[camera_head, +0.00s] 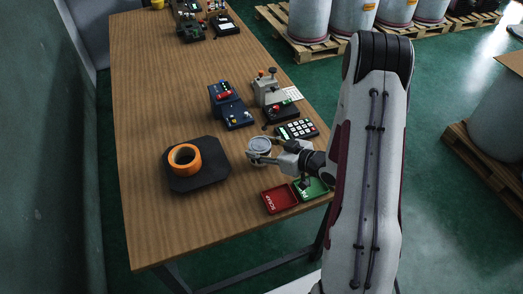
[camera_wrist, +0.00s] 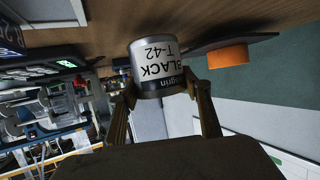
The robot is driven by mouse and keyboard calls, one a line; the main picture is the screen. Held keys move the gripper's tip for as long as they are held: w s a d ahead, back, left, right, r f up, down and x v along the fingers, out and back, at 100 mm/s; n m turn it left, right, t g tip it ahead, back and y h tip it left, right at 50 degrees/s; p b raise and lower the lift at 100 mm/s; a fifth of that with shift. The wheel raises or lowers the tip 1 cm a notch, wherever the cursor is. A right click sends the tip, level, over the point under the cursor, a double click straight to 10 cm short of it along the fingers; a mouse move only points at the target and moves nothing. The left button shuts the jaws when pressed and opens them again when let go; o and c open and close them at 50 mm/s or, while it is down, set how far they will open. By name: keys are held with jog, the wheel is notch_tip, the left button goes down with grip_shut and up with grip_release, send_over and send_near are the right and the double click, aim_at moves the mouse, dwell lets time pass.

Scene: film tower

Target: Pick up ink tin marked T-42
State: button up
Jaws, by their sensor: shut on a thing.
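The ink tin (camera_wrist: 157,66) is a silver can with a white label reading "BLACK T-42" and a dark band. In the wrist view it sits between the two fingers of my gripper (camera_wrist: 164,98), and its label is upside down. My gripper is shut on the tin. In the head view the tin (camera_head: 259,146) shows its round pale top, and my gripper (camera_head: 262,157) reaches it from the right, low over the table. I cannot tell whether the tin's base touches the table.
An orange tape roll (camera_head: 184,159) lies on a black mat (camera_head: 214,172) left of the tin. A red tray (camera_head: 279,199) and a green tray (camera_head: 318,189) lie in front. A keypad (camera_head: 297,129) and control boxes (camera_head: 232,108) stand behind. The table's (camera_head: 160,90) left side is clear.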

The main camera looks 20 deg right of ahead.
aim_at(261, 146)
jog(key=shift+r, duration=4.05)
